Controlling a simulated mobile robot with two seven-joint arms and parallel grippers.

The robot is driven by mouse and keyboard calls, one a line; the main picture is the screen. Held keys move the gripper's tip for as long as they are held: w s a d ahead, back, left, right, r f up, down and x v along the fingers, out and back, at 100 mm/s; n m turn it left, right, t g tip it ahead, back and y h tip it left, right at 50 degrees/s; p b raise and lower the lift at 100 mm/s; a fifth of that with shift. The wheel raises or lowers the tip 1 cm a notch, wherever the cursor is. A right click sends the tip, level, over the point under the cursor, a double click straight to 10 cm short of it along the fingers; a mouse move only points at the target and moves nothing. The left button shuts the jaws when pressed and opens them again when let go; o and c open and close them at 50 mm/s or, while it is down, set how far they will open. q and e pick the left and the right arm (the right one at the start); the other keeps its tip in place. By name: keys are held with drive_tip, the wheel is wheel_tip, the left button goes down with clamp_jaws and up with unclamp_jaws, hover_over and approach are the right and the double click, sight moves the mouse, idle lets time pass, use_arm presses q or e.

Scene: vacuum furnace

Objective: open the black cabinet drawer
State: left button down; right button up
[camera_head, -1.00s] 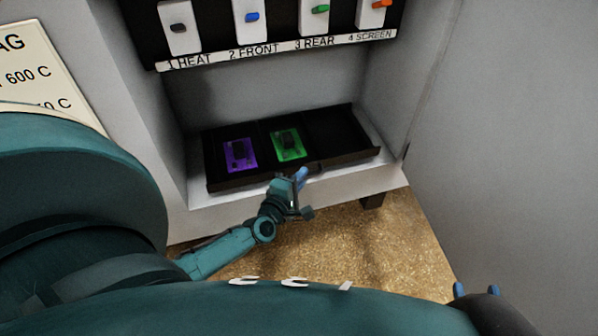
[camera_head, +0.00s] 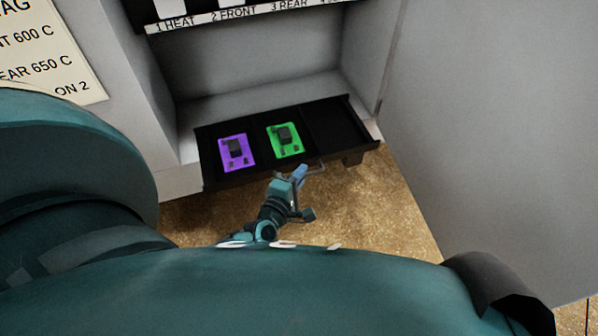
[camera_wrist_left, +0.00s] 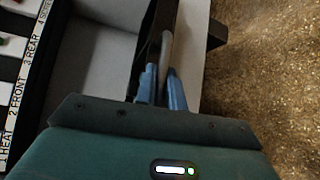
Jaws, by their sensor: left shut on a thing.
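The black drawer (camera_head: 333,123) sits low in the light grey cabinet and stands partly out past its front edge. Inside it lie a purple module (camera_head: 236,152) and a green module (camera_head: 285,140) in separate compartments; the right compartment looks empty. My left gripper (camera_head: 302,172) is at the drawer's front, shut on the bar handle (camera_head: 317,168). In the left wrist view, the blue fingertips (camera_wrist_left: 161,88) close around the grey handle (camera_wrist_left: 167,52). My right gripper is not visible in the head view now.
A labelled switch strip (camera_head: 240,14) runs above the drawer opening. A sign (camera_head: 45,52) is on the left panel. A plain grey panel (camera_head: 490,130) stands at the right. Brown floor (camera_head: 370,215) in front of the drawer is clear.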

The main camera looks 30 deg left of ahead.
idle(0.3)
use_arm(q)
drive_tip(key=c, duration=1.5)
unclamp_jaws()
drive_tip(key=shift+s, duration=0.15)
drive_tip(key=s, duration=0.2)
drive_tip(key=s+p, duration=0.1)
drive_tip(key=s, duration=0.2)
drive_tip(key=s+r, duration=0.1)
drive_tip(key=s, duration=0.1)
drive_tip(key=shift+s+d, duration=0.15)
drive_tip(key=shift+d, duration=0.15)
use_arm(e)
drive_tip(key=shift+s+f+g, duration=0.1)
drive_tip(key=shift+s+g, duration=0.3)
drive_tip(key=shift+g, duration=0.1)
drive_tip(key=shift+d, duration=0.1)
